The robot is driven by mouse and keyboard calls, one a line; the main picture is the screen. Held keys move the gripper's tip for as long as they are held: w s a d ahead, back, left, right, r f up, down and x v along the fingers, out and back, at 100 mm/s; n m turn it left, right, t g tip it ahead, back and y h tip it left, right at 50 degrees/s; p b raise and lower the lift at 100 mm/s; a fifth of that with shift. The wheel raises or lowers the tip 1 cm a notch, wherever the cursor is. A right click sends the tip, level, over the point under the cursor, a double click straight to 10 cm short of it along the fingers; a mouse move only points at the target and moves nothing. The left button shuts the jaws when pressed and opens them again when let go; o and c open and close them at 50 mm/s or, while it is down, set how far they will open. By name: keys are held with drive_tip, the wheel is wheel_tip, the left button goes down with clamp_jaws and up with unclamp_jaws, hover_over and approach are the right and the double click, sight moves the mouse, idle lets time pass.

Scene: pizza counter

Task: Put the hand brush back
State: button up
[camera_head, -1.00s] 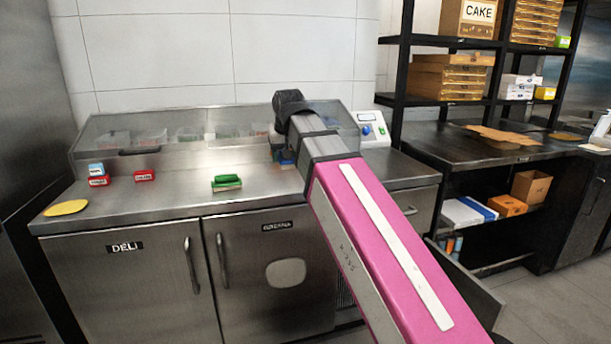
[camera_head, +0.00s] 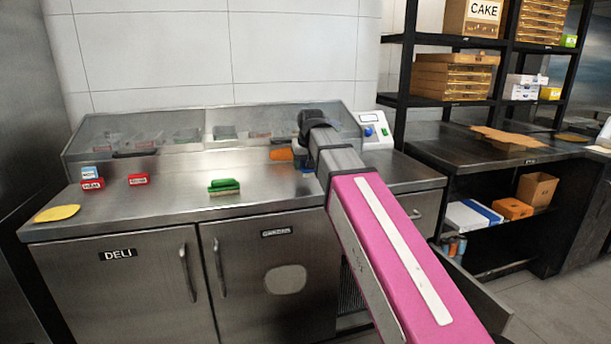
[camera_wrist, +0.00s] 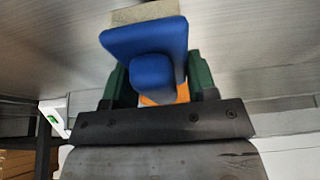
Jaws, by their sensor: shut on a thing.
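My gripper (camera_wrist: 158,78) is shut on a blue hand brush (camera_wrist: 148,42), held between two dark green fingers in the wrist view. A pale beige edge, apparently bristles, shows at the brush's far side. An orange patch shows between the fingers below the blue grip; I cannot tell what it is part of. In the head view my arm reaches over the right end of the steel counter (camera_head: 130,205). A bit of blue (camera_head: 303,160) shows beside the arm's end there; most of the gripper is hidden. I cannot tell whether the brush touches the counter.
A green block (camera_head: 224,187) lies mid-counter. Small red and blue boxes (camera_head: 92,180), a red box (camera_head: 138,179) and a yellow disc (camera_head: 57,213) lie left. An orange thing (camera_head: 281,154) is by the clear-covered topping rail (camera_head: 110,150). A control box (camera_head: 373,130) stands right.

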sight(306, 183)
drive_tip(key=shift+d+f, duration=0.1)
drive_tip(key=shift+f, duration=2)
drive_tip(key=shift+f, duration=0.1)
drive_tip(key=o, duration=1.1)
drive_tip(key=v, duration=1.2)
drive_tip(key=shift+w, duration=0.1)
